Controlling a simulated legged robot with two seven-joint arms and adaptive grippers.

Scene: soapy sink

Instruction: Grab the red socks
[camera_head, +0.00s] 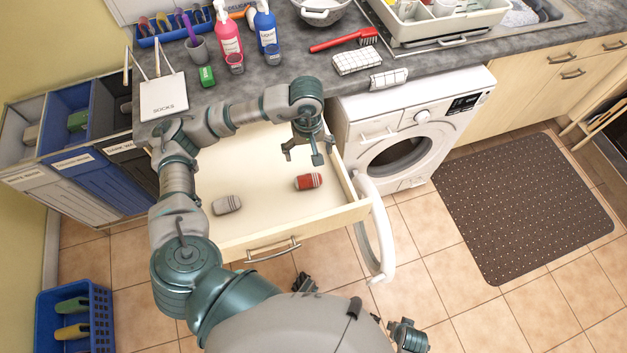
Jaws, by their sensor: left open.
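The red socks (308,181) are a rolled red bundle with light bands, lying in the open drawer (262,214) near its right side. My left gripper (304,155) is open and empty. It hangs above the drawer, just behind the red socks in the picture, with its fingers pointing down and apart from them. A grey rolled pair of socks (227,205) lies in the drawer to the left. Dark and teal parts of mine show at the bottom; I cannot make out the state of my right gripper there.
The washing machine (412,120) stands right of the drawer, its round door (378,240) swung open beside the drawer's front corner. Laundry bins (75,165) are at left, a blue basket (75,318) on the floor.

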